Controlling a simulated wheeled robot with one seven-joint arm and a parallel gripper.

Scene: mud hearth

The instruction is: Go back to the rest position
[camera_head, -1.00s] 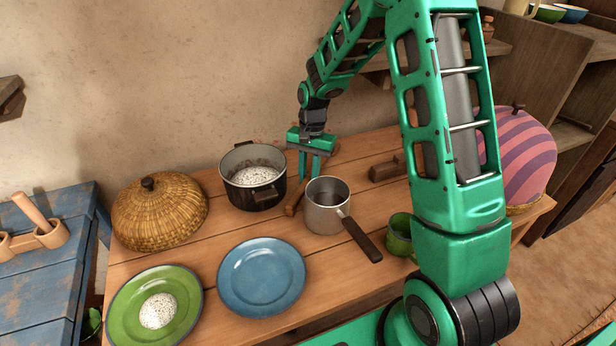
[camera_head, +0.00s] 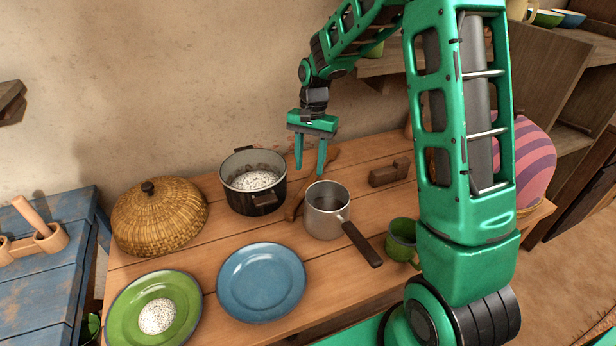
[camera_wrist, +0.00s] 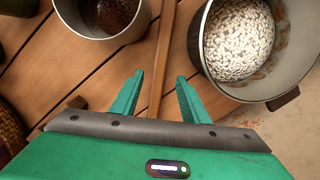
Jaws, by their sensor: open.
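My gripper (camera_head: 309,160) is open and empty in the head view, fingers pointing down. The spoon also shows in the head view (camera_head: 296,205), partly behind the fingers. The dark pot (camera_head: 268,200) with speckled white food stands just left of my gripper. A grey saucepan (camera_head: 325,222) stands in front of it.
A woven lid (camera_head: 160,222), a green plate (camera_head: 185,325) with white food, and a blue plate (camera_head: 262,283) are at the left and front. A green mug (camera_head: 401,240), a wooden block (camera_head: 388,174) and a pink striped dome (camera_head: 535,165) are at the right. Shelves (camera_head: 545,70) stand behind.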

